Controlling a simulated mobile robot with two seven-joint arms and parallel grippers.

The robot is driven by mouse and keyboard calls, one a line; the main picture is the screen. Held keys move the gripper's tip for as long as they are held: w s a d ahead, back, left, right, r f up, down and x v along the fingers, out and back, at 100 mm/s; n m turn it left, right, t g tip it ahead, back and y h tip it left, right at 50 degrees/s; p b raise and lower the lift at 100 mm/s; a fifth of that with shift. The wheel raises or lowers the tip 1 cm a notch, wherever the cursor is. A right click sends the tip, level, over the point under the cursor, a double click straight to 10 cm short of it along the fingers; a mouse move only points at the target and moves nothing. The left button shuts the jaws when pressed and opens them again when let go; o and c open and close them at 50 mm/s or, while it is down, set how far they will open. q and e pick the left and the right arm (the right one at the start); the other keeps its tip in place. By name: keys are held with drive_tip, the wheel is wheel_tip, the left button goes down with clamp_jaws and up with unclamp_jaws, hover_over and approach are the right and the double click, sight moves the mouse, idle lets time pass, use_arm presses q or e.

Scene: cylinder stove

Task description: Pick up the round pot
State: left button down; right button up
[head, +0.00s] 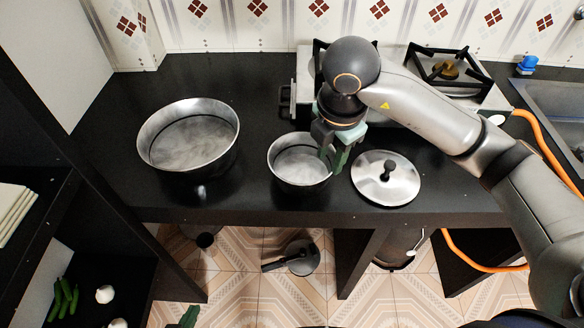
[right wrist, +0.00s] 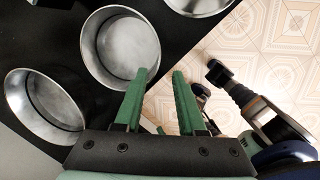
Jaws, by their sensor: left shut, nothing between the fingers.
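Two round metal pots stand on the black counter in the head view. The smaller pot (head: 284,181) is mid-counter near the front edge, and the larger pot (head: 151,147) is to its left. My right gripper (head: 335,165) hangs over the smaller pot's right rim, its green fingers apart. In the right wrist view, one finger of that gripper (right wrist: 160,72) overlaps the near pot's (right wrist: 115,50) edge and the other lies outside it; contact cannot be told. Only the green tip of my left gripper (head: 188,317) shows, low and shut, away from the pots.
A metal lid (head: 403,183) with a black knob lies right of the smaller pot. A stove (head: 493,98) stands behind, and a sink (head: 560,97) is far right. An orange hose (head: 546,142) hangs at right. A pan (head: 300,262) sits below the counter.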

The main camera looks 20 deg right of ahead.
sight(323, 178)
drive_tip(key=f, duration=0.3)
drive_tip(key=w+f, duration=0.1)
drive_tip(key=f, duration=0.3)
drive_tip(key=w+f+b, duration=0.1)
drive_tip(key=f, duration=0.3)
drive_tip(key=shift+w, duration=0.15)
clamp_jaws()
idle(1.1)
